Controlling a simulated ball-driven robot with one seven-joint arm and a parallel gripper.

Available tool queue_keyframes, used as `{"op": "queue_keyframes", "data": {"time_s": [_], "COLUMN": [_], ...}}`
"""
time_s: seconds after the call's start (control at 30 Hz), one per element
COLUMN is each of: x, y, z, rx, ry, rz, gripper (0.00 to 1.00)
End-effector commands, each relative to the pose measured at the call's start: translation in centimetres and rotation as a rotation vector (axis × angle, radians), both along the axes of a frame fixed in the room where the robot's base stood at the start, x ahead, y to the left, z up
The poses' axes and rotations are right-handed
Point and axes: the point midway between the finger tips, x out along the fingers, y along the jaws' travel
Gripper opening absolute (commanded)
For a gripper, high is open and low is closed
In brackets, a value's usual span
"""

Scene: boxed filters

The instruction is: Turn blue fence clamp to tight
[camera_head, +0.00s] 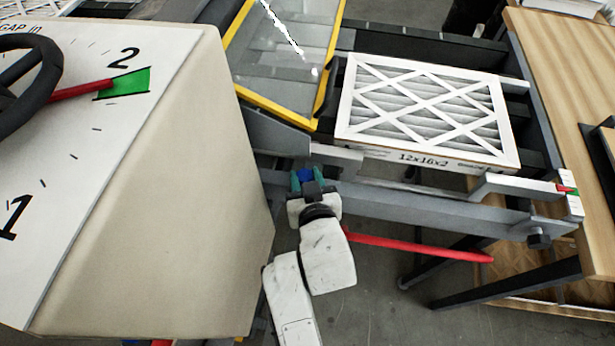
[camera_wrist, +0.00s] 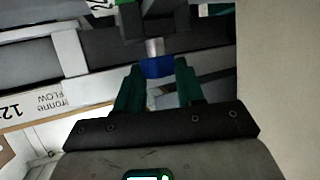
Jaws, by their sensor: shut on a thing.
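The blue fence clamp (camera_head: 306,174) shows as a small blue piece at the grey fence rail, left of the boxed filter. In the wrist view the blue clamp (camera_wrist: 157,68) sits between my two green fingers, below a short metal shaft. My gripper (camera_head: 309,181) is shut on it, with a finger on each side. The fingers and wrist hide much of the clamp in the head view, so I cannot tell how far it is turned.
A white-framed filter (camera_head: 425,108) lies on the conveyor behind the grey rail (camera_head: 430,207). A yellow-edged clear guard (camera_head: 285,50) stands left of it. A large beige gauge box (camera_head: 180,190) with a dial fills the left. A red bar (camera_head: 420,247) extends right, below the rail.

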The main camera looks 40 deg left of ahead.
Motion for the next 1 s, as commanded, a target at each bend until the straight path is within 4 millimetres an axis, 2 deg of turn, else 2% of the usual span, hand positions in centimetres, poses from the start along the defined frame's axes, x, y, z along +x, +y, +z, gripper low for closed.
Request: {"op": "queue_keyframes", "data": {"time_s": [0.07,0.5,1.0], "x": [-0.20,-0.42,-0.51], "y": [0.15,0.41,0.51], "z": [-0.49,-0.60,-0.25], "rx": [-0.002,-0.001,-0.003], "ry": [-0.001,0.001,0.004], "rz": [-0.045,-0.280,-0.392], "gripper": [0.07,0.08,0.07]}}
